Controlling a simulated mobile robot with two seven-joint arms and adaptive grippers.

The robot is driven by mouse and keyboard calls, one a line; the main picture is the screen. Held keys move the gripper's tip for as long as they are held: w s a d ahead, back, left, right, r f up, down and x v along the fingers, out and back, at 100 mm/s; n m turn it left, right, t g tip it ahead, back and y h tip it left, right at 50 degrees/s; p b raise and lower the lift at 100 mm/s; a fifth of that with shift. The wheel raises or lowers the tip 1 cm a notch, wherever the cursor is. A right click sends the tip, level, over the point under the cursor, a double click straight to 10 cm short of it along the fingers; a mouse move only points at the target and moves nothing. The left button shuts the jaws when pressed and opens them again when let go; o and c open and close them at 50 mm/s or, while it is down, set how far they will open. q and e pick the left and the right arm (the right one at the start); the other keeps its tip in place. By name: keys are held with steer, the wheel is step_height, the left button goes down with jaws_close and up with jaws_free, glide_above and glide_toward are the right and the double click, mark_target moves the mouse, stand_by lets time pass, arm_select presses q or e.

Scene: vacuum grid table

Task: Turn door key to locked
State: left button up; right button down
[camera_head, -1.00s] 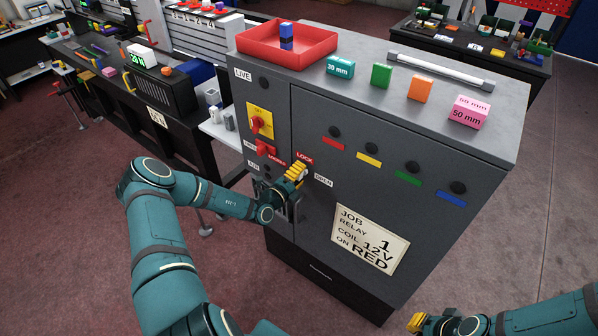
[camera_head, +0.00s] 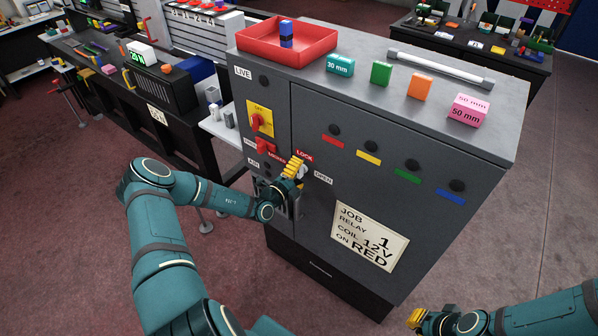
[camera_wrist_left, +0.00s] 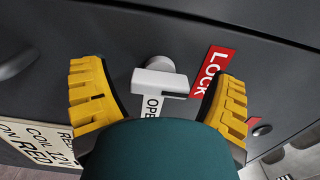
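The door key (camera_wrist_left: 160,80) is a pale grey handle on a round stub on the dark cabinet door. In the left wrist view its bar lies crosswise, one end close to the red LOCK label (camera_wrist_left: 212,72). The white OPEN label (camera_wrist_left: 153,104) is partly hidden below it. My left gripper (camera_head: 293,167) is at the door beside the key; in its wrist view the yellow fingers stand apart on either side of the key, with gaps showing. My right gripper (camera_head: 418,319) is at the bottom edge, away from the cabinet; its finger opening is unclear.
The cabinet (camera_head: 300,120) has a red rotary switch (camera_head: 257,122) on a yellow plate and a second red handle (camera_head: 265,147) near my left gripper. A red tray (camera_head: 262,50) and several coloured blocks sit on top. A job sign (camera_head: 369,238) is on the door.

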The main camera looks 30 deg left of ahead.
arm_select(q)
steer(key=shift+s, duration=0.15)
steer(key=s+a, duration=0.1)
steer(key=s, duration=1)
steer(key=shift+s, duration=0.35)
